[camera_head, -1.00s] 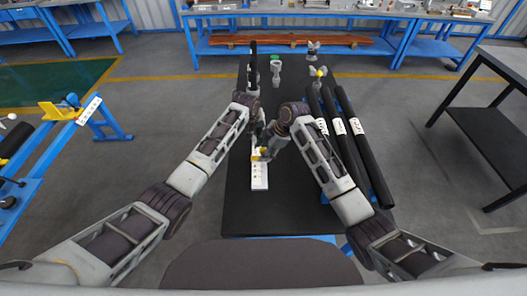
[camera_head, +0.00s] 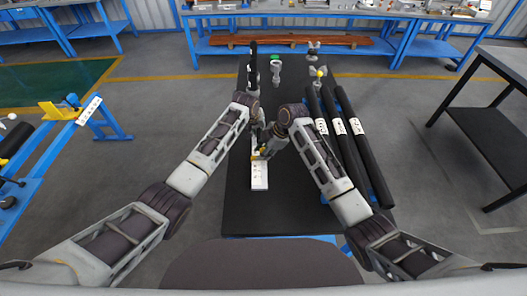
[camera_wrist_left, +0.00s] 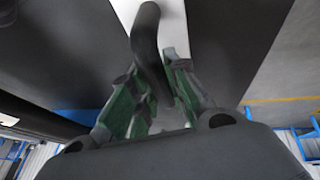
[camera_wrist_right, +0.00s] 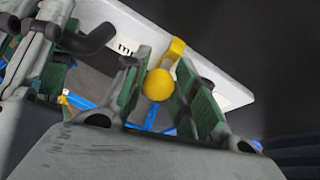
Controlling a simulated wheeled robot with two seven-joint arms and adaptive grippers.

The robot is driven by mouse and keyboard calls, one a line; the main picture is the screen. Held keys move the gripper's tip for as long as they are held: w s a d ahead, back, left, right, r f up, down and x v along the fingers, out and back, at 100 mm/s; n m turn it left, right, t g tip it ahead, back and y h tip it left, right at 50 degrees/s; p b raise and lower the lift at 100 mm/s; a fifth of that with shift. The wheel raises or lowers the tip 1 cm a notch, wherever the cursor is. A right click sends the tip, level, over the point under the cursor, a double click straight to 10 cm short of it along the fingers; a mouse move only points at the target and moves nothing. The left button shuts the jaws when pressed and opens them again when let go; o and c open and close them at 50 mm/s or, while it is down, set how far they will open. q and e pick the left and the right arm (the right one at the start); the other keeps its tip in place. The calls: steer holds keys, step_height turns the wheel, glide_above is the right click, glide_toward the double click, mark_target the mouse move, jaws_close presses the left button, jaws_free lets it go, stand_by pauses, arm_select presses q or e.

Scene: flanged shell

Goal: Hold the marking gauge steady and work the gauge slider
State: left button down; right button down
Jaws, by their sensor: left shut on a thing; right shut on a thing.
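The marking gauge is a long white bar (camera_head: 259,178) with dark marks, lying along the black table. Its yellow slider (camera_wrist_right: 174,49) sits across the bar and carries a round yellow knob (camera_wrist_right: 159,85). My right gripper (camera_wrist_right: 165,75) is shut on the knob, one green-padded finger on each side. My left gripper (camera_wrist_left: 153,72) is shut on the gauge's curved black handle (camera_wrist_left: 147,28), which also shows in the right wrist view (camera_wrist_right: 88,40). In the head view the two grippers are close together, and they hide the far part of the gauge.
Several black tubes with white labels (camera_head: 340,128) lie along the right of the black table (camera_head: 290,210). A grey-white fitting (camera_head: 276,74) and another fitting with a yellow part (camera_head: 319,73) stand at the far end. The near table is clear.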

steer(key=shift+s, duration=2.45)
steer(key=c, duration=1.1)
jaws_free()
steer(key=shift+c, duration=0.2)
steer(key=v, duration=1.2)
